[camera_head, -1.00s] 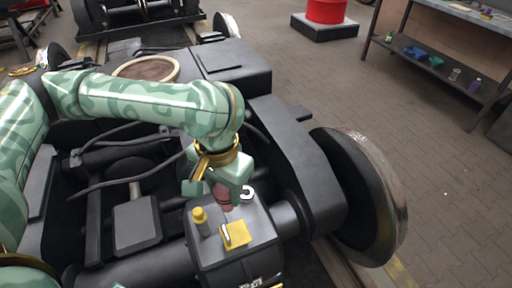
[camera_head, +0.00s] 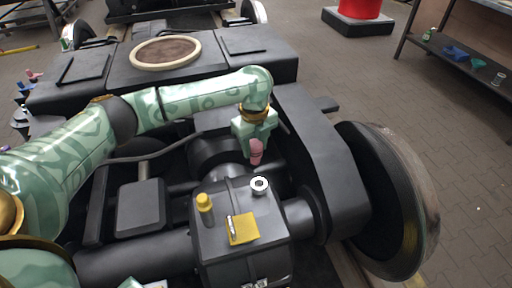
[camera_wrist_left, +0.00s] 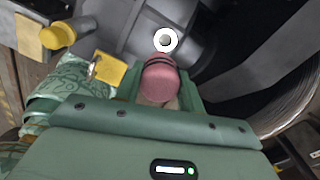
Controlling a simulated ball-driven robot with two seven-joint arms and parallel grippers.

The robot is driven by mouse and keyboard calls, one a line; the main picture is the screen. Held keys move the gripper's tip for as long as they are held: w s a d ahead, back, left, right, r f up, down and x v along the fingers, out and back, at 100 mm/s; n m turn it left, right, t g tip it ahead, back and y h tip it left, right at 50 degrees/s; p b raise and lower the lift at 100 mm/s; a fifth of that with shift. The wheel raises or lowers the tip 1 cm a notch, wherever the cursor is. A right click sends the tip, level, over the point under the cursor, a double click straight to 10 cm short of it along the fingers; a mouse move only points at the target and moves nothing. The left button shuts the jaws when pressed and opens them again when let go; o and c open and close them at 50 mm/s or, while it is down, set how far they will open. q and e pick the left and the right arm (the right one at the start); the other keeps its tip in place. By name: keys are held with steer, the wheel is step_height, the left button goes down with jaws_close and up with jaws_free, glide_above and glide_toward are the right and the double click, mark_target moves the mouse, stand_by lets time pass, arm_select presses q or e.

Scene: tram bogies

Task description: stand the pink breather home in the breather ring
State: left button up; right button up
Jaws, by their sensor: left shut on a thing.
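The pink breather (camera_head: 256,151) is held in my left gripper (camera_head: 254,140), which is shut on it above the far side of the dark gearbox. It hangs roughly upright below the jaws, clear of the box top. The white breather ring (camera_head: 260,186) sits on the box top, nearer than the breather and a little below it in the head view. In the left wrist view the pink breather (camera_wrist_left: 160,80) shows between the jaws, with the ring (camera_wrist_left: 165,40) just beyond its end, apart from it. My right gripper is not in view.
A large wheel (camera_head: 385,200) stands at the right. Dark frame beams surround the gearbox.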

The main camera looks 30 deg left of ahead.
mark_target(259, 158)
arm_select(q)
steer(key=shift+a+f+m, duration=0.2)
steer(key=shift+a+m, duration=0.1)
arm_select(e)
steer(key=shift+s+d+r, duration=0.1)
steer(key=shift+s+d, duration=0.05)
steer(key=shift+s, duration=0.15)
arm_select(q)
steer(key=shift+r+p, duration=0.25)
steer(key=shift+p, duration=0.35)
step_height(259, 158, down, 5)
steer(key=shift+b, duration=0.85)
steer(key=shift+a+f, duration=0.1)
steer(key=shift+f, duration=0.55)
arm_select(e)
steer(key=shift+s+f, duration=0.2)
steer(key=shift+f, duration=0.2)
arm_select(q)
steer(key=shift+w+d, duration=0.2)
steer(key=shift+w+d, duration=0.4)
steer(key=shift+d, duration=0.15)
